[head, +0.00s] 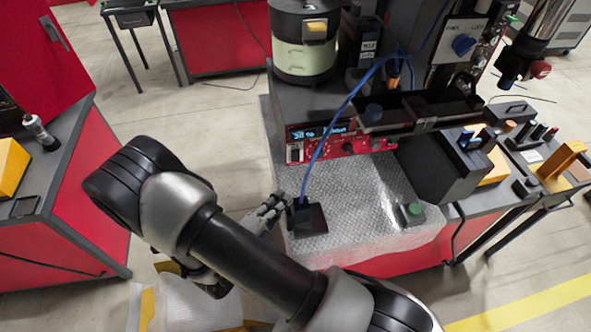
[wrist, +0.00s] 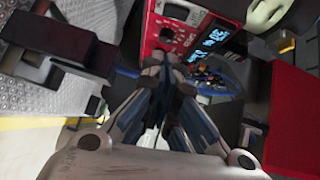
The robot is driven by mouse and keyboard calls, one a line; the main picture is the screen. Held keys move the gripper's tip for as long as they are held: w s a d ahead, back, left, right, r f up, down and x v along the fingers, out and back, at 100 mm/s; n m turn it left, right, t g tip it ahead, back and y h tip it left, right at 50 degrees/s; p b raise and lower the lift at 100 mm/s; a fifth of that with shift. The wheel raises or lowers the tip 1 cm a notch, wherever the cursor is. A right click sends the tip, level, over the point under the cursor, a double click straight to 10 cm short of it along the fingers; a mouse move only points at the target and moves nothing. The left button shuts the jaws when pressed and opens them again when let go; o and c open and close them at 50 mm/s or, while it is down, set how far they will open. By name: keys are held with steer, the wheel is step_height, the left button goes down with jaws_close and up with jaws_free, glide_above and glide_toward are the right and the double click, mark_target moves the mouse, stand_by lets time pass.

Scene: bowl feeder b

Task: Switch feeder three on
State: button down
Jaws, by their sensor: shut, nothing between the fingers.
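A red control panel (head: 350,146) is on the front of the bench unit below a round bowl feeder (head: 305,42). It carries a lit blue display (head: 318,131), a dark switch-like part (head: 296,152) at its left end and a knob. The panel (wrist: 176,32) and display (wrist: 212,42) also show tilted in the wrist view, beyond my fingers. I cannot read a feeder number or tell the switch's position. My gripper (head: 278,204) is shut and empty, low and left of the panel, beside a black block (head: 308,219). Its fingertips (wrist: 172,66) appear below the panel in the wrist view.
A blue cable (head: 335,125) rises from the black block past the panel. A green button box (head: 411,213) sits on the bubble-wrap-covered top (head: 360,215). A dark tray (head: 420,110) overhangs the panel's right side.

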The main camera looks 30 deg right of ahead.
mark_target(296, 156)
steer(key=w+a+b+x, duration=0.1)
steer(key=w+x, duration=0.1)
steer(key=x, duration=1)
steer(key=shift+w+a, duration=0.2)
steer(key=shift+f+b, duration=0.15)
steer(key=shift+b, duration=0.25)
steer(key=shift+w+d+f+m+h+b, duration=0.1)
steer(key=shift+w+m+h+b, duration=0.2)
steer(key=shift+b, duration=0.65)
steer(key=shift+f, duration=0.1)
